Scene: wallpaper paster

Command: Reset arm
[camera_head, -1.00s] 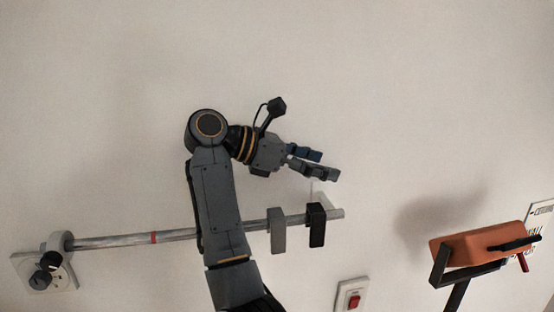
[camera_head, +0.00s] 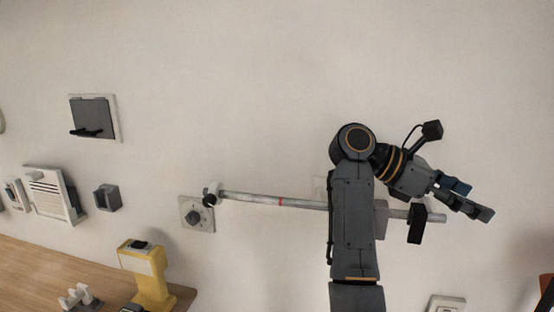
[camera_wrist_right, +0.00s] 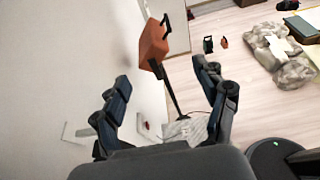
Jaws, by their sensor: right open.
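My right arm rises from the bottom in the head view. Its right gripper (camera_head: 468,198) points to the right and slightly down, with its fingers apart and nothing between them. The fingers also show empty and spread in the right wrist view (camera_wrist_right: 168,110). The gripper is near the right end of a grey wall rod (camera_head: 300,203) with a red band. My arm hides part of the rod. I cannot tell the gap between gripper and rod. My left gripper is not in view.
A black clip (camera_head: 416,224) hangs on the rod. A round-knobbed wall plate (camera_head: 197,215) is at its left end. A wooden tabletop (camera_head: 60,278) with a yellow device (camera_head: 147,272) stands lower left. An orange box on a stand (camera_wrist_right: 153,45) and a rumpled grey heap (camera_wrist_right: 275,58) show in the wrist view.

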